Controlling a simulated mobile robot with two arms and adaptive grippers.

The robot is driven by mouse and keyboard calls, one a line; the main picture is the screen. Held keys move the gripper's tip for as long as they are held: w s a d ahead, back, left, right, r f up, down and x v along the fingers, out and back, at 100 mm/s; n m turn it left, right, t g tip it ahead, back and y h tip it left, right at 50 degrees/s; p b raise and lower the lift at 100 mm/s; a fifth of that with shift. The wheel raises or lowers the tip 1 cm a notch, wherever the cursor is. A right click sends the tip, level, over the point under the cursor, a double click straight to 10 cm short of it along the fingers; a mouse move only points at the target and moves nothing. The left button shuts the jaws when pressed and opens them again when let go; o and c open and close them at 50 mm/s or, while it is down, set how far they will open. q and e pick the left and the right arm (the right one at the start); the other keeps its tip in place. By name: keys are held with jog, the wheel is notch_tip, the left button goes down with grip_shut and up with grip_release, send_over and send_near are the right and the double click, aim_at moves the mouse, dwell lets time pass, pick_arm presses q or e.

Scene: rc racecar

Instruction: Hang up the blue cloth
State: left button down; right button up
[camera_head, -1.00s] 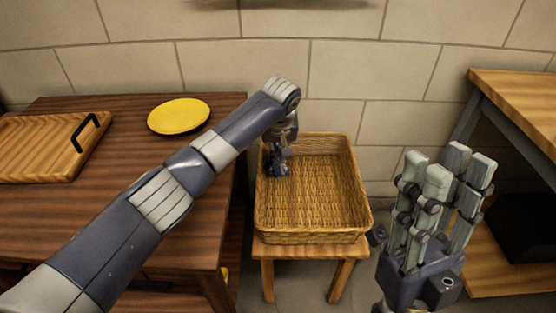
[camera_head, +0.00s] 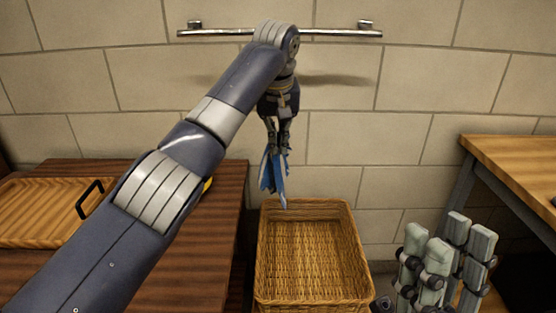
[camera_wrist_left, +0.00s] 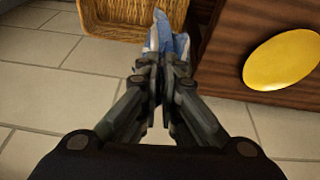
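The blue cloth (camera_head: 273,174) hangs bunched and folded below my left gripper (camera_head: 275,128), above the far left part of the wicker basket. My left gripper is shut on it, and the left wrist view shows the cloth (camera_wrist_left: 168,38) beyond the closed fingertips (camera_wrist_left: 160,68). A metal bar (camera_head: 335,32) is mounted on the tiled wall above the gripper; my left arm covers part of it. My right gripper (camera_head: 445,265) is at the lower right, fingers pointing up and apart, with nothing seen between them.
The wicker basket (camera_head: 312,295) looks empty. A dark wooden table (camera_head: 190,285) on the left bears a wooden tray (camera_head: 35,222) and a yellow plate, seen in the left wrist view (camera_wrist_left: 282,60). A wooden table (camera_head: 515,160) stands at right. The wall between bar and basket is clear.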

pick_arm(q)
jog(key=s+a+r, duration=0.2)
jog(key=s+a, duration=0.9)
jog(key=s, duration=0.2)
jog(key=shift+r, duration=0.25)
dwell(0.7)
jog(key=shift+a+m+h, duration=0.15)
jog(key=shift+m+h, duration=0.45)
jog(key=shift+m, duration=1.3)
notch_tip(320, 180, up, 21)
jog(key=g+y+p, duration=0.1)
jog(key=g+p, duration=0.2)
jog(key=p, duration=1.8)
jog(key=shift+w+r, duration=0.15)
jog(key=shift+w, duration=0.25)
